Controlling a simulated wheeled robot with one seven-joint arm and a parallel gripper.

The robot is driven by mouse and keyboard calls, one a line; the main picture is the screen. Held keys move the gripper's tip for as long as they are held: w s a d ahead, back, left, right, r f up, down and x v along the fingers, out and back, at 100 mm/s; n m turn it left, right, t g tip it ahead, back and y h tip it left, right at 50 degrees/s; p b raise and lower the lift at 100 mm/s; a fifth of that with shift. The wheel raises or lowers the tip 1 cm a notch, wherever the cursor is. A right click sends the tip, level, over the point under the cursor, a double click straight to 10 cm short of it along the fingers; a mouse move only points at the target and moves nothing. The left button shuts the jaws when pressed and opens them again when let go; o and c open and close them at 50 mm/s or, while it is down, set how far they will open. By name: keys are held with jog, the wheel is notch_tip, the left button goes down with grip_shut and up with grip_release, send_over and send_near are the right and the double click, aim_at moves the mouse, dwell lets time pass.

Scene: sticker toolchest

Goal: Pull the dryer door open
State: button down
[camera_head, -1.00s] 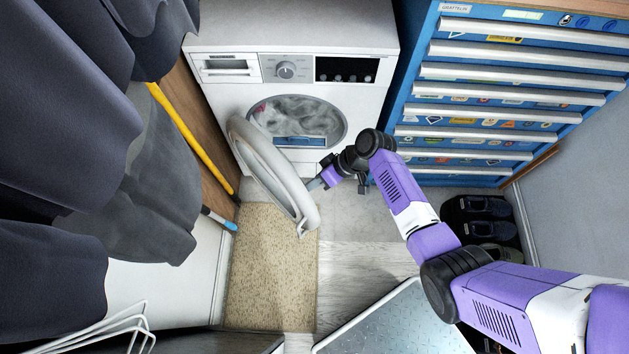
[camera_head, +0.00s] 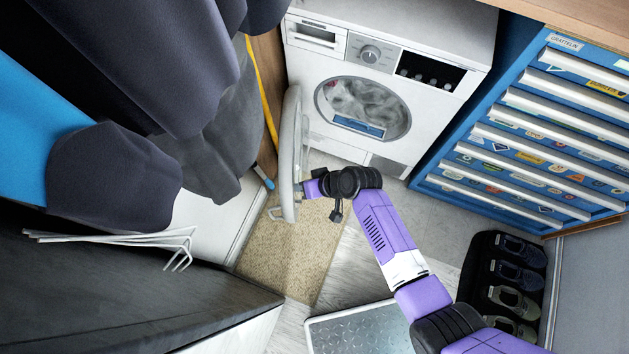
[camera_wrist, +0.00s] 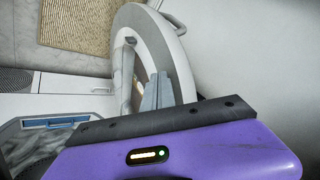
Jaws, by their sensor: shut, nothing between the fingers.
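The white dryer (camera_head: 436,30) stands at the back with its round opening uncovered and grey laundry showing inside. Its round door (camera_head: 289,160) is swung wide open to the left and shows nearly edge-on. My gripper (camera_head: 303,188) is at the door's inner face, near its lower free part. In the wrist view the door (camera_wrist: 168,42) arcs behind my gripper's grey fingers (camera_wrist: 158,93), which are shut and empty. The fingers look close against the door's inner side; I cannot tell whether they touch. The dryer's opening shows at the lower left of the wrist view.
Dark clothes (camera_head: 120,70) hang at the left, near the door. A yellow pole (camera_head: 262,90) stands behind it. A beige mat (camera_head: 300,240) lies below the door. A blue tool chest (camera_head: 540,130) stands at the right, with shoes (camera_head: 515,275) on a dark tray in front.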

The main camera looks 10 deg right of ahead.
jog(key=shift+r, duration=0.1)
jog(key=p+v, duration=0.1)
jog(key=v, duration=0.6)
jog(key=shift+d+r, duration=0.2)
jog(key=shift+r, duration=0.05)
